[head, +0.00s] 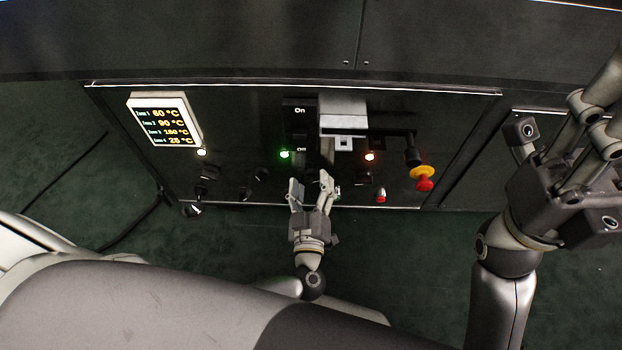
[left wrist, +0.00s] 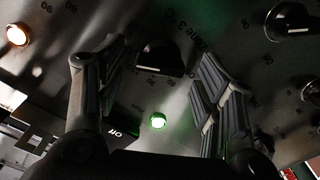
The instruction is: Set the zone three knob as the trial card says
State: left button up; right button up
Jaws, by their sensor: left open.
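The zone three knob (left wrist: 160,58) is dark and sits on the black panel below the printed "Zone 3 °C" label (left wrist: 188,32) in the left wrist view. My left gripper (left wrist: 158,85) is open, with one finger on each side of the knob's place in the picture and nothing held. I cannot tell how far the fingertips are from it. In the head view the left gripper (head: 311,182) is in front of the panel's lower middle. My right gripper (head: 590,140) is at the right edge, partly cut off. I make out no readable trial card.
A white display (head: 164,121) lists several zone temperatures, with 60 °C on top. Near the gripper are a green lamp (head: 285,155), an On/Off switch (head: 299,112) and an orange-white lamp (head: 370,156). A red and yellow emergency button (head: 423,177) is farther right. Another knob (left wrist: 288,20) is nearby.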

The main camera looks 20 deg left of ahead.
pick_arm(q)
jog(key=shift+c, duration=0.7)
jog(key=c, duration=0.9)
